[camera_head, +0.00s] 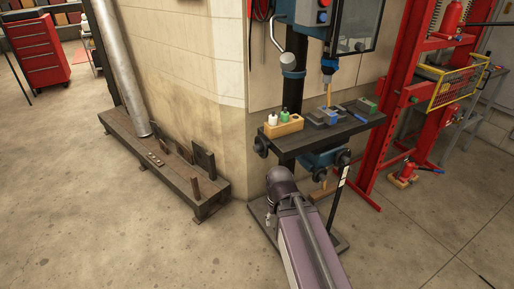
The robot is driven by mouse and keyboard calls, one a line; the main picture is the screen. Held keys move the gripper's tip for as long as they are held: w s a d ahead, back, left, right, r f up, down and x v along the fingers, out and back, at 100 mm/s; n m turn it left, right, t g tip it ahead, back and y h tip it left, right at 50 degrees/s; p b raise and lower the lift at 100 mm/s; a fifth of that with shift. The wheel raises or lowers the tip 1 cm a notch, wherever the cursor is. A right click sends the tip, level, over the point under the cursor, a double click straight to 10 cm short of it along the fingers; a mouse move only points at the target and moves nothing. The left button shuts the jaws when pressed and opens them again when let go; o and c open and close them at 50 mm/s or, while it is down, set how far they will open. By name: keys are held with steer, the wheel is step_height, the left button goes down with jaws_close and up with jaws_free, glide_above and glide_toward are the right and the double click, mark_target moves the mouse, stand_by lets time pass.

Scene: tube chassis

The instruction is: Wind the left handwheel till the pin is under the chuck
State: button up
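The left handwheel (261,146) is a small dark round part at the left end of the drill press's dark work table (345,126). My gripper's fingers do not show.
An orange block (283,128) with small bottles stands on the table's left part. Another dark knob (343,157) is below its right part. A red press frame (402,120) stands to the right, a low dark bench (165,168) to the left. The floor at front left is clear.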

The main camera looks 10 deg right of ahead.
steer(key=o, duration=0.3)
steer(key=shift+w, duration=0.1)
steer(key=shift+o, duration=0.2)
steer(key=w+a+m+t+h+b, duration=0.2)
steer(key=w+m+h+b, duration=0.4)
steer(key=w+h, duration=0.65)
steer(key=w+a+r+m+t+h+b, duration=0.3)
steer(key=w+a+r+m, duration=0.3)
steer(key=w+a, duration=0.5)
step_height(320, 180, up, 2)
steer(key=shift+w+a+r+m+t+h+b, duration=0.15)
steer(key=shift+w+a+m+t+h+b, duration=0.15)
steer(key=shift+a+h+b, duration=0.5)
